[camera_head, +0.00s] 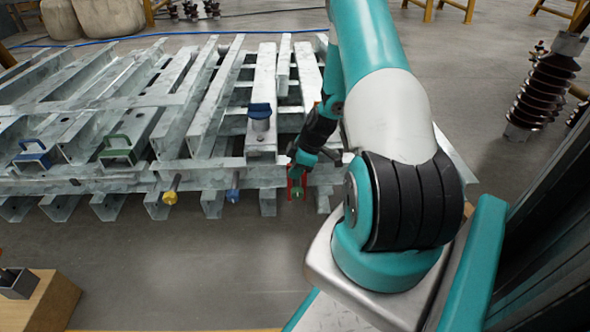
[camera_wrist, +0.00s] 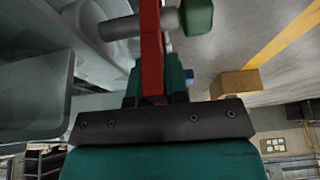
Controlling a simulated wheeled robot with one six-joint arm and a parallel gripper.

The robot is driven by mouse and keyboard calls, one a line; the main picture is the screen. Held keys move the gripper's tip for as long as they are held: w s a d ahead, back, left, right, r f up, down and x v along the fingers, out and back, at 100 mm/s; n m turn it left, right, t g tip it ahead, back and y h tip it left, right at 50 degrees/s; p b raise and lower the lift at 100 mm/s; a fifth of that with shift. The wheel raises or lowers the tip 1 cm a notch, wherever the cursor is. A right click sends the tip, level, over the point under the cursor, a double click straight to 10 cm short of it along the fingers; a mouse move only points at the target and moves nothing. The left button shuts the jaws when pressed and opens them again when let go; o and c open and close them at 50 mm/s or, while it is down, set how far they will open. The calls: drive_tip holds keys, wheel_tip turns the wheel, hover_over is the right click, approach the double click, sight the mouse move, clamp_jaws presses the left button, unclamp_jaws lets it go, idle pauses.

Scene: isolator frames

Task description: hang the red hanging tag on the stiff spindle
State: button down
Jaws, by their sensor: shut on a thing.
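The red hanging tag (camera_wrist: 152,68) is a narrow red strip held between the teal fingers of my gripper (camera_wrist: 153,90), which is shut on it. In the wrist view the tag crosses a grey spindle with a green end (camera_wrist: 197,17); the spindle shows on both sides of it. I cannot tell whether the tag is around the spindle or only in front of it. In the head view my gripper (camera_head: 298,168) is at the rack's near edge, with the red tag beside the green-ended spindle (camera_head: 297,192). Spindles with a blue end (camera_head: 233,195) and a yellow end (camera_head: 169,198) stick out further left.
The spindles project from a galvanised steel rack (camera_head: 205,105). A blue handle (camera_head: 32,158), a green handle (camera_head: 117,149) and a blue-capped post (camera_head: 260,112) stand on it. A wooden box (camera_head: 45,305) is at lower left.

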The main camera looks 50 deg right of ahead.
drive_tip(key=shift+r+p, duration=3.9)
drive_tip(key=shift+r, duration=0.7)
drive_tip(key=shift+p, duration=0.35)
